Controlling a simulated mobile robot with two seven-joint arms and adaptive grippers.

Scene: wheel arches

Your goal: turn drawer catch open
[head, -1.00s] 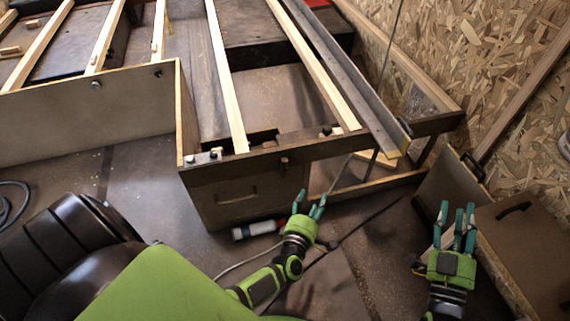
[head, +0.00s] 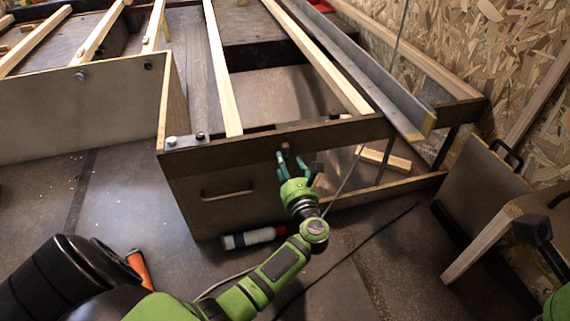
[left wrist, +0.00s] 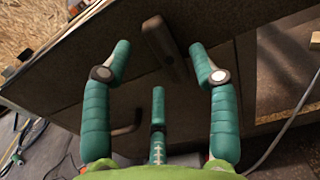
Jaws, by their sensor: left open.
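The drawer catch (head: 285,147) is a small brown wooden piece on the dark front rail above the drawer. In the left wrist view the catch (left wrist: 158,38) is a long bar with rounded ends, slanting down to the right. The drawer front (head: 205,215) is dark and has a bar handle (head: 228,192); the handle also shows in the left wrist view (left wrist: 124,128). My left gripper (head: 293,160) is open just in front of the catch. In the left wrist view its fingertips (left wrist: 158,50) stand on both sides of the catch, with no clear contact. My right gripper's fingers are out of view.
A slatted wooden frame (head: 223,75) extends behind the rail. Loose panels (head: 478,195) stand at the right. A cable crosses the floor.

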